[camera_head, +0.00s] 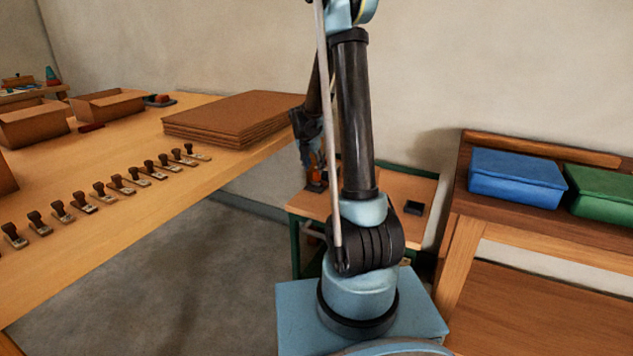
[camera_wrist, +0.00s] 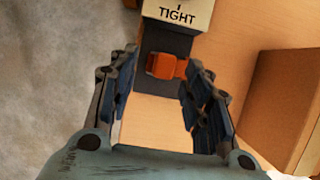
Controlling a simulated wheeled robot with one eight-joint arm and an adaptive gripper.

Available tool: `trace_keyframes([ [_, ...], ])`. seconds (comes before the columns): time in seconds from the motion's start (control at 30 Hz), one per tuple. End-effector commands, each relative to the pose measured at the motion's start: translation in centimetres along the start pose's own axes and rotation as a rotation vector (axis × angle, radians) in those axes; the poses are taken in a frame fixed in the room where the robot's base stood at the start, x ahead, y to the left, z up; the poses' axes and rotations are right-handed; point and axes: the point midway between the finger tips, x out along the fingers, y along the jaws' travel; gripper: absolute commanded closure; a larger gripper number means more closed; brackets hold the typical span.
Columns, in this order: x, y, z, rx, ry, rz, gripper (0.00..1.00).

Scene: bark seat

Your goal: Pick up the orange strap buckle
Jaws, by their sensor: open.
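The orange strap buckle (camera_wrist: 165,66) lies on a dark strap or block (camera_wrist: 170,43) in the wrist view, just below a pale label reading "TIGHT" (camera_wrist: 178,14). My gripper (camera_wrist: 159,76) is open and empty, with its fingers on either side of the buckle in the picture. I cannot tell how far above it the fingertips are. In the head view, my gripper (camera_head: 311,150) points down over a small wooden table (camera_head: 389,190). A small orange patch (camera_head: 316,180) shows below it, partly hidden by my arm.
A small dark tray (camera_head: 413,208) sits on the small table. A long bench (camera_head: 130,215) holds a row of stamps and stacked brown boards (camera_head: 228,118). Blue (camera_head: 516,178) and green (camera_head: 603,194) boxes stand right.

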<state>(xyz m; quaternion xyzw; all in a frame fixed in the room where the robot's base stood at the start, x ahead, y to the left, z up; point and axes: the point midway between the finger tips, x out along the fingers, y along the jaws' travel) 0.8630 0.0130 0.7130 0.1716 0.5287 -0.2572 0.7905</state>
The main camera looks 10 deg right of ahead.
Motion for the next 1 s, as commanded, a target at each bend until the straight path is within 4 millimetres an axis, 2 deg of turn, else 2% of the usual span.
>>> trace_keyframes([
  [0.2,2.8,-0.6,0.0,0.001,0.0,0.0,0.55],
  [0.33,3.9,-0.6,0.0,0.0,0.0,0.0,0.55],
  [0.7,4.6,-0.6,0.0,0.0,0.0,0.0,0.55],
  [0.73,4.5,-0.6,0.0,0.0,0.0,0.0,0.57],
  [0.9,4.5,-0.6,0.0,0.0,0.0,0.0,0.96],
  [0.93,4.5,-0.6,0.0,0.0,0.0,0.0,1.0],
  [1.0,4.5,-0.6,0.0,0.0,0.0,0.0,1.0],
])
